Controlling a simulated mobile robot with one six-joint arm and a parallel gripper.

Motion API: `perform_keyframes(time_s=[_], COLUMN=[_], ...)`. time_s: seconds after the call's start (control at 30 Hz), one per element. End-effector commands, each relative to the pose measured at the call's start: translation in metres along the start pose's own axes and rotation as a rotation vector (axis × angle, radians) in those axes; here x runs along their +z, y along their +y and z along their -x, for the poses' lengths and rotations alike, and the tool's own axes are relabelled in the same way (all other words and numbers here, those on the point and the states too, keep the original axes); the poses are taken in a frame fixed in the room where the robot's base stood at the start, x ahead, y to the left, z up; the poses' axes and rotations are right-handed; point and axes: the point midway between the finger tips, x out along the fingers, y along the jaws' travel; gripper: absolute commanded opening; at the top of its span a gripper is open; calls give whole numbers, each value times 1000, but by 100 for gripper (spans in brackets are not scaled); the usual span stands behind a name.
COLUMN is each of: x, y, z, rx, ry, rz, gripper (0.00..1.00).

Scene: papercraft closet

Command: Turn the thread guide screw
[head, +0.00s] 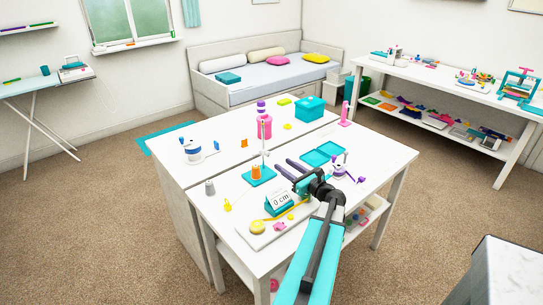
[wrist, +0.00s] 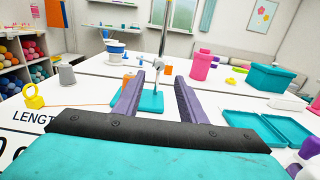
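The thread guide stand is a thin upright pole on a teal base (head: 250,180), with an orange spool (head: 256,171) beside the pole. In the wrist view its base (wrist: 151,105) shows between my fingers. A small pale fitting (wrist: 158,63) sits on the pole, seemingly the screw part; its exact shape is too small to tell. My gripper (head: 282,164) has two purple fingers, open and empty, pointing towards the stand from its right. In the wrist view the fingertips (wrist: 160,74) lie to either side of the pole, apparently short of it.
A label reader (head: 279,203) showing "0 cm" stands under my gripper. A teal open tray (head: 322,153) lies to the right. A pink container (head: 265,127) stands behind the pole. A grey cone (head: 210,187) and a yellow ring piece (wrist: 34,98) are to the left.

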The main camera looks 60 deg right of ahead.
Motion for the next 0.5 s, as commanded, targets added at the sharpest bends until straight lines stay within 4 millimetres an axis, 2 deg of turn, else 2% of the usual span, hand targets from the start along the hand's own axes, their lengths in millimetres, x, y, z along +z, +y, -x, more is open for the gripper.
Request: perform_keyframes(time_s=[0.2, 0.5], x=[2, 1], y=[0, -1], z=[-34, -71], rx=[3, 1], ry=[0, 0], rz=[0, 0], gripper=[38, 38])
